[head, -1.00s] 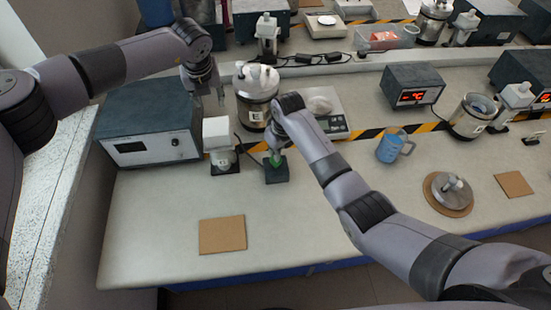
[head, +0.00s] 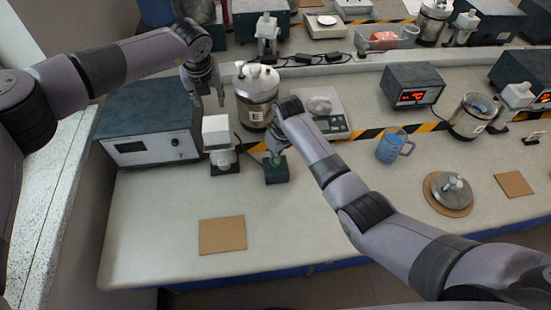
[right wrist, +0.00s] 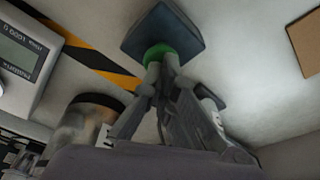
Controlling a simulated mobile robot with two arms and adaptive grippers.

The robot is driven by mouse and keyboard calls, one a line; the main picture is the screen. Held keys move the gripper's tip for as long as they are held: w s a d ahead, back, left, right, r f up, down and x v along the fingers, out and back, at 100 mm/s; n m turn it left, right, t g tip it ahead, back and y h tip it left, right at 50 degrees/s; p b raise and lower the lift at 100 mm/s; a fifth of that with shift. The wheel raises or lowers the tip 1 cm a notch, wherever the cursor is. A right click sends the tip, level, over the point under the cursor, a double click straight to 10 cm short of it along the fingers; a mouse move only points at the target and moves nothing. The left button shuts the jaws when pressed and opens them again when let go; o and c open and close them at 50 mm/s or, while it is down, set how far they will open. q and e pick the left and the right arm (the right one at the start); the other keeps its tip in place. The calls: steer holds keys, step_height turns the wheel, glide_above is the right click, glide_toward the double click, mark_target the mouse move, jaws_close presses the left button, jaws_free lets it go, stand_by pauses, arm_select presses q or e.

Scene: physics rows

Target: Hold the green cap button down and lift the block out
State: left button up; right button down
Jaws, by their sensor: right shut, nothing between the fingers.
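The green cap button (head: 277,161) sits on a small dark box (head: 277,175). It also shows as a green ring in the right wrist view (right wrist: 158,53). My right gripper (right wrist: 160,65) is shut and empty, its fingertips against the green cap from above. They hide part of the cap, and I cannot tell how far it is pressed. A white block (head: 216,131) stands in a pale holder (head: 223,158) on a dark base, left of the button. My left gripper (head: 206,98) is open, fingers pointing down, above and behind the block, apart from it.
A steel vessel marked E (head: 257,105) stands behind the button. A dark instrument box (head: 150,125) is left of the block. A scale (head: 330,122) and a blue mug (head: 391,147) are to the right. A cardboard square (head: 222,235) lies in front; the bench around it is clear.

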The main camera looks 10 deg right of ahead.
mark_target(215, 127)
steer(key=shift+s+f, duration=0.1)
steer(key=shift+f, duration=0.9)
arm_select(q)
steer(key=shift+c, duration=0.6)
steer(key=shift+f, duration=0.1)
steer(key=shift+s+f, duration=0.2)
steer(key=shift+f, duration=3.65)
steer(key=shift+f, duration=0.1)
steer(key=shift+f, duration=2.35)
